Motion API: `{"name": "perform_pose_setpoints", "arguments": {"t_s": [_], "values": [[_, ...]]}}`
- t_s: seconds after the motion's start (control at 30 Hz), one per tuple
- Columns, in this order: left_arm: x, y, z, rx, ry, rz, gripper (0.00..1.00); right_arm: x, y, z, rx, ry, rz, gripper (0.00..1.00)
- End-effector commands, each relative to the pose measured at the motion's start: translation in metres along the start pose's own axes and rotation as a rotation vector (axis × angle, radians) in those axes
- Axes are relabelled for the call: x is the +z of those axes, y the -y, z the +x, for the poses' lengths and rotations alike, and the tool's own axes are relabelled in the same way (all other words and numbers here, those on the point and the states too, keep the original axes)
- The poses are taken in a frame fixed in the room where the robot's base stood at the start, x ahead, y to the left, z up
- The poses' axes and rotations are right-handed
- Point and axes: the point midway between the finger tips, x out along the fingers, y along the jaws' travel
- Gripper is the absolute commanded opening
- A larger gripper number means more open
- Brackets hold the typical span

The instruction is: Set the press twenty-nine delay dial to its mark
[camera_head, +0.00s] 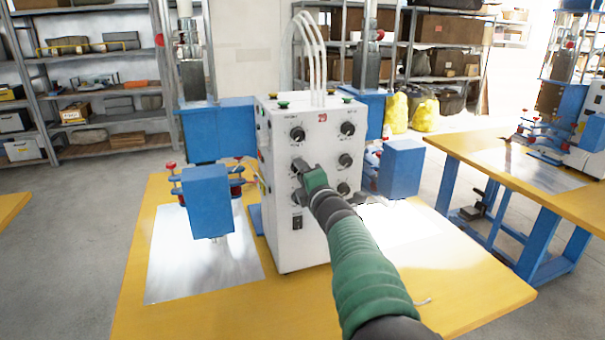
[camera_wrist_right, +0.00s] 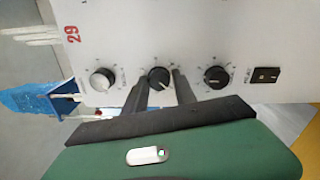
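The press control box (camera_head: 311,240) is a white upright cabinet marked with a red 29, also seen in the wrist view (camera_wrist_right: 72,33). Its front has two columns of black dials; the small labels are too blurred to read, so I cannot tell which is the delay dial. My right gripper (camera_head: 299,169) is at the middle dial of the left column. In the wrist view its two dark fingers (camera_wrist_right: 161,84) stand on either side of that dial (camera_wrist_right: 159,78), apparently with small gaps. A dial (camera_wrist_right: 102,79) and another (camera_wrist_right: 216,77) flank it. My left gripper is out of view.
A black switch (camera_head: 297,222) sits low on the box. Blue press heads stand left (camera_head: 207,200) and right (camera_head: 402,168) of it, over metal plates on the yellow table (camera_head: 195,318). Another bench (camera_head: 480,150) is at right; shelves stand behind.

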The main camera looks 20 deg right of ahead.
Motion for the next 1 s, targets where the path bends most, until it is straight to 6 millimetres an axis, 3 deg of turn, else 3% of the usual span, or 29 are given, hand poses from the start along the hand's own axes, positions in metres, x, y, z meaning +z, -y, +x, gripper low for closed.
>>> {"name": "perform_pose_setpoints", "arguments": {"t_s": [0.03,0.13,0.53,0.67,1.0], "values": [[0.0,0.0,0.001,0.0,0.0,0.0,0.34,-0.003,0.006,0.0,-0.01,-0.003,-0.001,0.38],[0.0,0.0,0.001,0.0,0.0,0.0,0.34,-0.002,0.004,0.0,-0.007,-0.003,0.0,0.51],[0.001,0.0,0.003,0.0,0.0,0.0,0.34,-0.001,0.0,-0.009,0.002,-0.001,0.003,0.51],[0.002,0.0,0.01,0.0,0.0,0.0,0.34,-0.002,0.001,-0.036,0.002,-0.002,0.007,0.51],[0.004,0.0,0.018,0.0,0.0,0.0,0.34,-0.001,0.001,-0.127,0.001,-0.003,0.011,0.51]]}}
